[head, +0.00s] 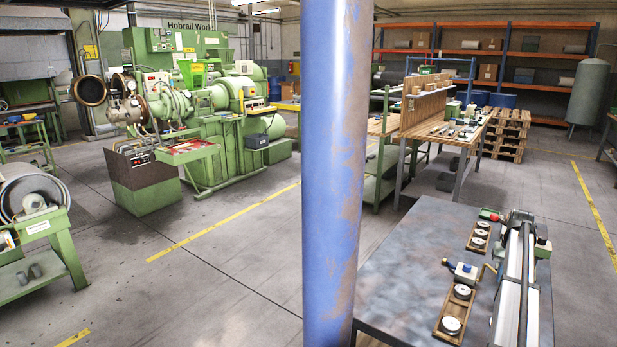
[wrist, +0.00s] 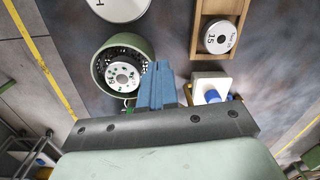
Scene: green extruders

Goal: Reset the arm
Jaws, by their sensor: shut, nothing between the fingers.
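My gripper (wrist: 158,70) shows in the wrist view with its blue fingers closed together and nothing between them. The fingers point over a dark mottled tabletop. A round green cup (wrist: 101,68) with a numbered white disc inside lies just left of the fingertips. A white block with a blue knob (wrist: 208,86) is just right of the fingers and partly hidden by the gripper body. I cannot make out my gripper in the head view.
The dark table (head: 405,262) carries wooden trays with white discs (head: 451,325) and a long railed device (head: 514,285). A worn blue column (head: 335,150) blocks the middle of the head view. Green machinery (head: 215,110) stands back left. The table's left part is bare.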

